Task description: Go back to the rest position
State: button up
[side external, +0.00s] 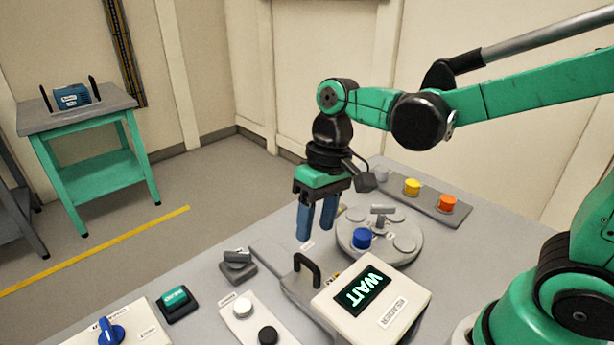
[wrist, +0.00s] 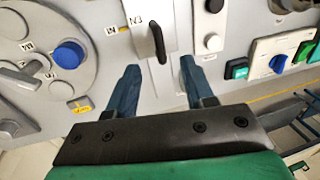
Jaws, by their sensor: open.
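My gripper (side external: 316,219) hangs from the green arm with its blue fingers pointing down, above the grey table (side external: 210,285). In the wrist view my gripper (wrist: 160,80) shows two blue fingers apart with nothing between them. A black handle (side external: 306,268) stands on the table near the fingers, and it also shows in the wrist view (wrist: 157,42) just beyond the fingertips. I cannot tell the exact height of the fingers above the table.
A reader box (side external: 372,297) showing "WAIT" stands in front. A round carousel (side external: 378,241) carries a blue cap (side external: 362,239). Behind it a grey strip (side external: 428,197) holds yellow and orange caps. Knobs and switches (side external: 110,331) line the near left. Open air lies left of my gripper.

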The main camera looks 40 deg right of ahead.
jog(key=s+d+r+t+h, duration=0.1)
jog(key=d+r+t+h, duration=0.1)
jog(key=d+t, duration=0.4)
jog(key=shift+s+t, duration=0.3)
jog(key=shift+t, duration=0.3)
dwell(1.2)
